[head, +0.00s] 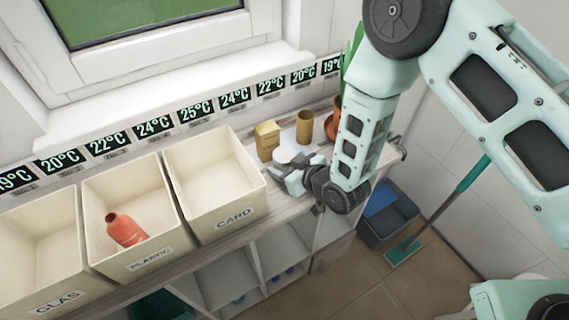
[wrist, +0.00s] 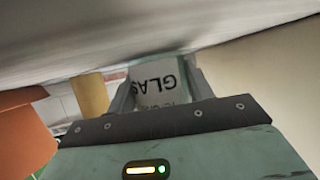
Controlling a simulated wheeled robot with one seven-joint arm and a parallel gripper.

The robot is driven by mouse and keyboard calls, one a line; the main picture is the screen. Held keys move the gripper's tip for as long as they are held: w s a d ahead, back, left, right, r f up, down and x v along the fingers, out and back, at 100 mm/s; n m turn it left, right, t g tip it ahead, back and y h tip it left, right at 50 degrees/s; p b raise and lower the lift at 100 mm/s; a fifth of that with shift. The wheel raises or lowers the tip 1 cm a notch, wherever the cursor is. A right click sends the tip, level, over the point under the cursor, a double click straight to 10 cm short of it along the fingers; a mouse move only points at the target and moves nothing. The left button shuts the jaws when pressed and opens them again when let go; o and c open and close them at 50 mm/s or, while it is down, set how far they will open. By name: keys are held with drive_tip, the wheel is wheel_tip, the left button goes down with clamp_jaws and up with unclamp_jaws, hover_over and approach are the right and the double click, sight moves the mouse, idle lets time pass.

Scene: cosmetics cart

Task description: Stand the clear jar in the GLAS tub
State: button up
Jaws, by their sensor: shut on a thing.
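The GLAS tub (head: 35,275), a cream open bin, stands at the far left of the counter and looks empty inside. My gripper (head: 287,166) is at the right part of the counter, right of the CARD tub. It is shut on the jar (wrist: 160,85), a pale thing with a label reading GLAS, upside down, between the two fingers in the wrist view. In the head view a whitish round part of the jar (head: 286,154) shows at the fingertips; the rest is hidden. I cannot tell if it touches the counter.
The PLASTIC tub (head: 130,265) holds a red bottle (head: 124,229). The CARD tub (head: 222,229) is empty. A tan box (head: 267,137), a tan cylinder (head: 304,127) and a terracotta plant pot (head: 332,122) stand close around my gripper. The wall and window are behind.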

drive_tip(key=shift+f, duration=0.1)
drive_tip(key=o, duration=1)
